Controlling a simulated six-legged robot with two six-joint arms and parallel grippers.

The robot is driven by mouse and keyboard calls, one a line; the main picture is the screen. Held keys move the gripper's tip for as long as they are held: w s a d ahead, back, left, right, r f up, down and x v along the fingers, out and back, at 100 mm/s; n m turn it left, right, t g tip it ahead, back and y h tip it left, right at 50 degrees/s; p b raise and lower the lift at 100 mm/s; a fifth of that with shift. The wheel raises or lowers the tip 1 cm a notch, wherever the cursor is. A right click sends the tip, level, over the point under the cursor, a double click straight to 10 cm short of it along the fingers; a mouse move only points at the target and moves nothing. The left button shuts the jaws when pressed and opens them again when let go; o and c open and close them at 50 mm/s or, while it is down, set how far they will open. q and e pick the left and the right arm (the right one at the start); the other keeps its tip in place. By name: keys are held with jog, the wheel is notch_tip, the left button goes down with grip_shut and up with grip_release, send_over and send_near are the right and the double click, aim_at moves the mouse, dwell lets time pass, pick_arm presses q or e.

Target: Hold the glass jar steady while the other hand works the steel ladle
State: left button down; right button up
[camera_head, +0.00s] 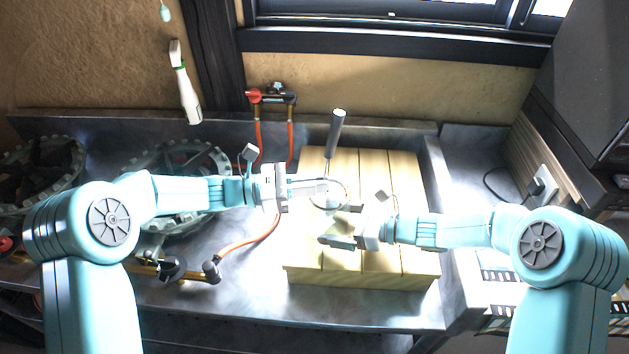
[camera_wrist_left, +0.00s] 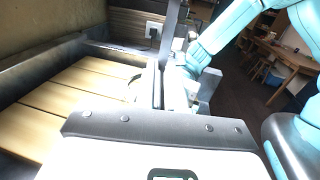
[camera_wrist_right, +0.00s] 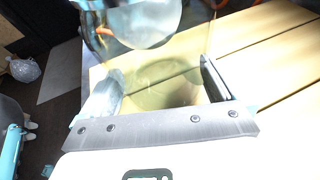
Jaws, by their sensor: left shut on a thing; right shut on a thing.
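The steel ladle has a dark handle (camera_head: 335,133) that rises from the middle of the work board in the head view. My left gripper (camera_head: 322,188) is shut on the ladle, whose handle also stands up in the left wrist view (camera_wrist_left: 170,38). The clear glass jar (camera_wrist_right: 165,82) sits between the fingers of my right gripper (camera_head: 345,226), which is shut on it. In the right wrist view the ladle's rounded bowl (camera_wrist_right: 147,20) shows at the jar's upper part; I cannot tell how deep it reaches. The jar is faint and partly hidden by my grippers in the head view.
A slatted wooden board (camera_head: 392,180) lies under both grippers on a grey metal counter (camera_head: 255,295). Gas burners (camera_head: 165,160) and orange hoses (camera_head: 250,240) are at left. A socket with a plug (camera_head: 540,188) is at right. The board's front right is clear.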

pick_arm(q)
jog(key=c, duration=1.2)
grip_release()
jog(key=a, duration=0.4)
jog(key=s+a, duration=0.1)
jog(key=a, duration=0.3)
jog(key=s+a, duration=0.1)
jog(key=a, duration=0.2)
jog(key=shift+s+a+f, duration=0.1)
jog(key=shift+a+f, duration=0.05)
jog(key=shift+a, duration=0.25)
pick_arm(e)
jog(key=o, duration=0.4)
jog(key=shift+o, duration=0.2)
